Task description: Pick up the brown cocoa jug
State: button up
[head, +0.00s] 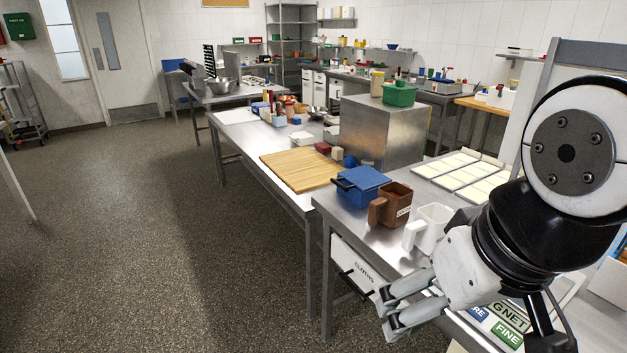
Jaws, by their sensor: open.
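The brown cocoa jug (394,204) stands upright near the left end of the metal table, its handle toward the lower left and a pale label on its side. A white jug (430,228) stands just right of it, partly hidden by my arm. My gripper (386,311) is in the lower right, open and empty. Its fingers point left, in front of the table's edge and nearer the camera than the brown jug. It is apart from both jugs.
A blue lidded container (361,187) sits close behind the brown jug. A wooden board (300,170) and a large steel box (381,132) are further back. Pale panels (459,170) lie at the right. A drawer front marked CLOTHS (356,270) is below the tabletop. Open floor lies left.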

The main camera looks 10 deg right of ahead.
aim_at(393, 206)
jog(key=j+z, duration=0.2)
jog(key=z, duration=0.25)
jog(key=i+j+z, duration=0.1)
jog(key=z, duration=0.35)
jog(key=j+z, duration=0.3)
jog(key=z, duration=0.15)
